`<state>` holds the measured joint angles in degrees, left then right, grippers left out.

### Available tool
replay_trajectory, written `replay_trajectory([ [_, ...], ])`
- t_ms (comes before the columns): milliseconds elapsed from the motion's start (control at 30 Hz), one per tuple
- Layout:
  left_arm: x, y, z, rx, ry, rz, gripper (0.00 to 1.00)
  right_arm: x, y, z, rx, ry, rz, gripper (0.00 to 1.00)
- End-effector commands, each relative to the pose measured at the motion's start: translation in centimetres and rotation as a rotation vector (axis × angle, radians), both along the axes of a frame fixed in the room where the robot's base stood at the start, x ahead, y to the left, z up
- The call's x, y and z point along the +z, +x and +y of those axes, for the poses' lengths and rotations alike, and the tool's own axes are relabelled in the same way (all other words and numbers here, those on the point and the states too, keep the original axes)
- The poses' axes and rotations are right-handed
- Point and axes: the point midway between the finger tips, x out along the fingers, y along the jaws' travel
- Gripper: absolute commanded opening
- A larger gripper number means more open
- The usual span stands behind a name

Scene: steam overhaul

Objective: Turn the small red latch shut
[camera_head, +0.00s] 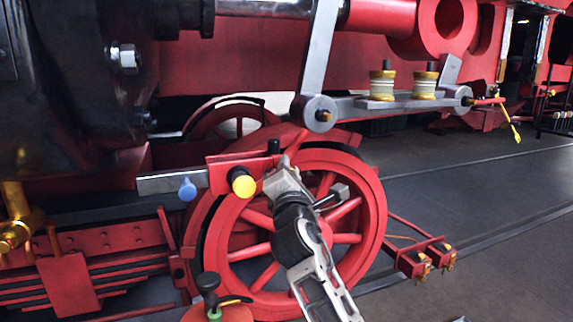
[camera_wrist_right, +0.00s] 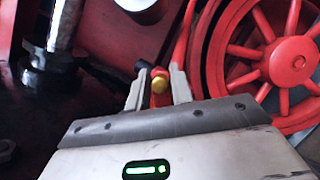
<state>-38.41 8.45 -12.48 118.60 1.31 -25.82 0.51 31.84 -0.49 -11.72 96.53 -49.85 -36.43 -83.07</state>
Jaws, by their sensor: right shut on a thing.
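My right gripper (camera_head: 281,174) reaches up from the bottom in front of the red spoked wheel, at the right end of a red block. In the right wrist view its two fingers (camera_wrist_right: 159,92) stand either side of a small red piece with a yellow bolt head (camera_wrist_right: 159,84), which I take to be the red latch. A thin red lever (camera_wrist_right: 184,36) rises beside the right finger; it also shows above the gripper in the head view (camera_head: 296,143). The gripper hides most of the latch, so its exact angle is unclear. My left gripper is out of view.
The red spoked wheel (camera_head: 368,210) is close behind my right arm. A grey rod (camera_head: 317,60) hangs above.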

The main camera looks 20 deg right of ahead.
Motion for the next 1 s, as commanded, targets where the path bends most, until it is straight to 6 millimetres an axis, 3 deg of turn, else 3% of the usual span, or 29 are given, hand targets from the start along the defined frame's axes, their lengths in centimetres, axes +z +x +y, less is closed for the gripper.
replay_trajectory([
  [500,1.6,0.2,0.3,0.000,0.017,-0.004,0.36,-1.5,0.0,-0.3,0.000,0.409,0.021,0.00],
  [1000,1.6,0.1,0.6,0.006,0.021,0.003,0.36,-2.1,0.0,-0.4,-0.001,0.532,0.025,0.00],
])
